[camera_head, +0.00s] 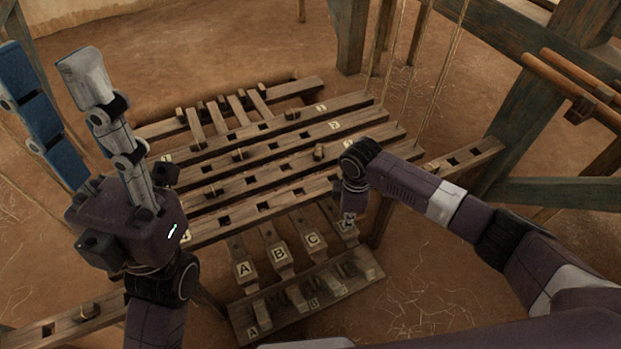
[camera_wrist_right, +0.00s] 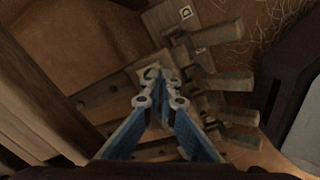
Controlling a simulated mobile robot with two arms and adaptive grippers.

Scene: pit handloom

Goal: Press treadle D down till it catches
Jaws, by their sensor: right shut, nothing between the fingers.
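Treadle D (camera_head: 349,236) is the rightmost of the lettered treadles; my right wrist and gripper cover most of it in the head view. Its end looks roughly in line with the others. My right gripper (camera_wrist_right: 159,88) is shut and empty, pointing down with its tips over the pale label plate (camera_wrist_right: 152,72) of the treadle. I cannot tell whether they touch. A block marked D (camera_wrist_right: 186,13) belongs to the front catch rack (camera_head: 270,326). My left gripper (camera_head: 47,68) is open and empty, raised at the left.
Treadles A (camera_head: 243,269), B (camera_head: 280,254) and C (camera_head: 311,240) lie in a row to the left of D. Slotted wooden beams (camera_head: 265,150) fill the middle behind them. Cords (camera_head: 440,75) hang at the back right, near a frame post (camera_head: 350,35). Bare earth floor (camera_head: 430,285) lies right of the rack.

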